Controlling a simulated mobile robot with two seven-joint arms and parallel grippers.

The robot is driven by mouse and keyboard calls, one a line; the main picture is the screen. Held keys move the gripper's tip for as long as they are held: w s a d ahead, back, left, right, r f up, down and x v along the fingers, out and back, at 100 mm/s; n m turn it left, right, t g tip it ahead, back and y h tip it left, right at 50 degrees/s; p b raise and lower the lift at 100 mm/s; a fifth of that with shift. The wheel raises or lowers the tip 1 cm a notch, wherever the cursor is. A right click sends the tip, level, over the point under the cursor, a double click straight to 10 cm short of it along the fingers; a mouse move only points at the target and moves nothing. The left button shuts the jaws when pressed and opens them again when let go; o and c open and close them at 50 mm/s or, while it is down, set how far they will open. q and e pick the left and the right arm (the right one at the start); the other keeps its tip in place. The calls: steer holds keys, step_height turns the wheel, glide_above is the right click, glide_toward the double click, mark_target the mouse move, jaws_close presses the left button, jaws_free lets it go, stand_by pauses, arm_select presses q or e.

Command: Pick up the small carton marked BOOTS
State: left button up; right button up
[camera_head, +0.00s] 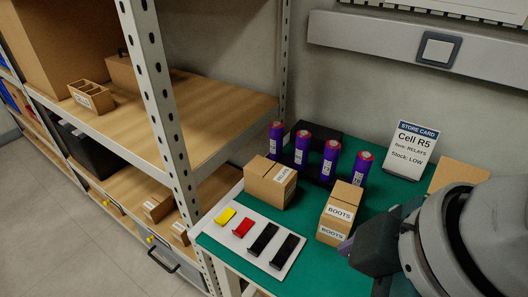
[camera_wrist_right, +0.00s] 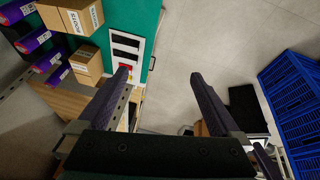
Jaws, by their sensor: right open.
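The small brown carton marked BOOTS (camera_head: 345,193) stands upright on the green mat (camera_head: 316,268), with white labels on its top and front. In the right wrist view a carton with a label reading BOOTS (camera_wrist_right: 60,18) is at the upper left, outside the fingers. My right gripper (camera_wrist_right: 160,76) is open and empty, its fingers spread over bare floor in that view. In the head view the right gripper's dark body is just right of the carton, and its fingertips are mostly hidden; contact cannot be judged. My left gripper is not in view.
A second brown carton (camera_head: 266,186) stands to the left. Several purple cylinders (camera_head: 331,160) stand behind. A white tray (camera_head: 238,248) holds yellow, red and black pieces in front. A store card (camera_head: 408,152) stands at the back, and a metal shelf post (camera_head: 163,100) rises left.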

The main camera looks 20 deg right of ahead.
steer(key=w+a+f+n+b, duration=0.1)
steer(key=w+f+n+b, duration=0.4)
steer(key=f+n, duration=0.1)
steer(key=n+h+b, duration=0.5)
steer(key=n+b, duration=0.6)
steer(key=b, duration=0.1)
glide_toward(341, 211)
steer(key=shift+g, duration=0.3)
steer(key=x, duration=0.5)
steer(key=shift+w+f, duration=0.3)
steer(key=shift+w, duration=0.05)
steer(key=shift+w+d+f, duration=0.1)
steer(key=shift+d+f, duration=0.1)
steer(key=shift+f, duration=0.05)
steer(key=b+x, duration=0.2)
steer(key=x, duration=0.3)
steer(key=b+x, duration=0.1)
steer(key=x, duration=0.1)
steer(key=b+x, duration=0.1)
steer(key=x, duration=0.1)
steer(key=shift+w+d, duration=0.15)
steer(key=shift+w, duration=0.15)
steer(key=shift+r, duration=0.1)
steer(key=shift+c, duration=0.2)
